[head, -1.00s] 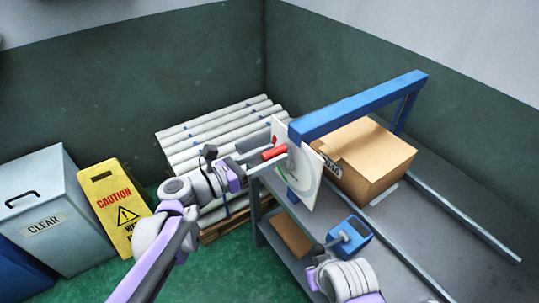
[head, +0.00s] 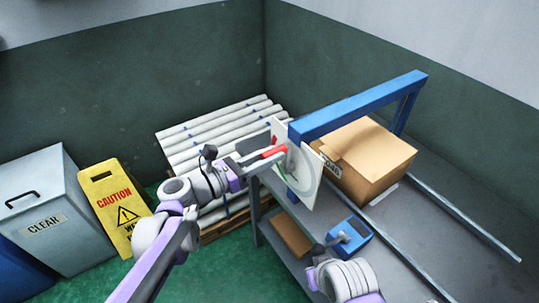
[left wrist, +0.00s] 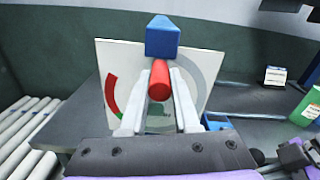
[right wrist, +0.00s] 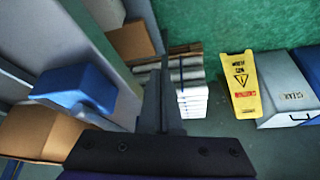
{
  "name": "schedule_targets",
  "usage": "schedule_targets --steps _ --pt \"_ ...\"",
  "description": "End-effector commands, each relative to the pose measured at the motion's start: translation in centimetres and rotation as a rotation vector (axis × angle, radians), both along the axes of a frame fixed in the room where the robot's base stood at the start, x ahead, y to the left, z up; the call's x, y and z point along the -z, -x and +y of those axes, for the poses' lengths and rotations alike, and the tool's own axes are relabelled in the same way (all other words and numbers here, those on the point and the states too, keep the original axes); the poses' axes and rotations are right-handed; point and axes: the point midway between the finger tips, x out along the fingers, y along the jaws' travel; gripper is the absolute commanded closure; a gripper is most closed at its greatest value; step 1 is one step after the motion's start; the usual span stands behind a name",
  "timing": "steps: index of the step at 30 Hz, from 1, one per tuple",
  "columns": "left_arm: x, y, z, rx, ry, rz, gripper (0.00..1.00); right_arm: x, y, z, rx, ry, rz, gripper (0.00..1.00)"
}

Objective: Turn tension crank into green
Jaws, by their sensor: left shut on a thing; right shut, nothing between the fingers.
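The tension crank's red handle (head: 273,152) sticks out from a white dial plate (head: 309,190) under the blue beam end. My left gripper (left wrist: 159,84) is shut on the red handle (left wrist: 160,74), with one finger on each side. In the left wrist view the dial plate (left wrist: 199,62) carries a red arc at its left and a grey arc at its right. A little green shows low on it, partly hidden by the fingers. My right gripper (right wrist: 163,95) is shut and empty, held low near a small blue box (head: 350,236).
A blue frame (head: 360,106) and a cardboard box (head: 368,160) stand on the grey bench behind the dial. White rolls (head: 215,130) lie on a pallet at the back. A yellow caution sign (head: 116,208) and a grey bin (head: 42,205) stand at the left.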

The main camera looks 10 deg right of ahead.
Motion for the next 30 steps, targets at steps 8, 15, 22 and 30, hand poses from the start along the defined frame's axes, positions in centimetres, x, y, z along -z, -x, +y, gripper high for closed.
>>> schedule_targets --steps 8,15,22,30 --pt "0.02 0.0 0.01 0.0 0.0 0.0 1.0 0.0 0.0 0.0 0.0 0.0 0.0 1.0" --pt "0.02 0.0 0.02 0.0 0.0 0.0 1.0 0.0 0.0 0.0 0.0 0.0 0.0 1.0" --pt "0.02 0.08 -0.02 0.0 -0.005 -0.011 1.0 0.0 0.0 0.0 0.0 0.0 0.0 1.0" --pt "0.09 0.88 -0.32 0.0 -0.042 -0.112 1.0 -0.04 0.0 0.0 0.0 0.0 0.0 1.0"
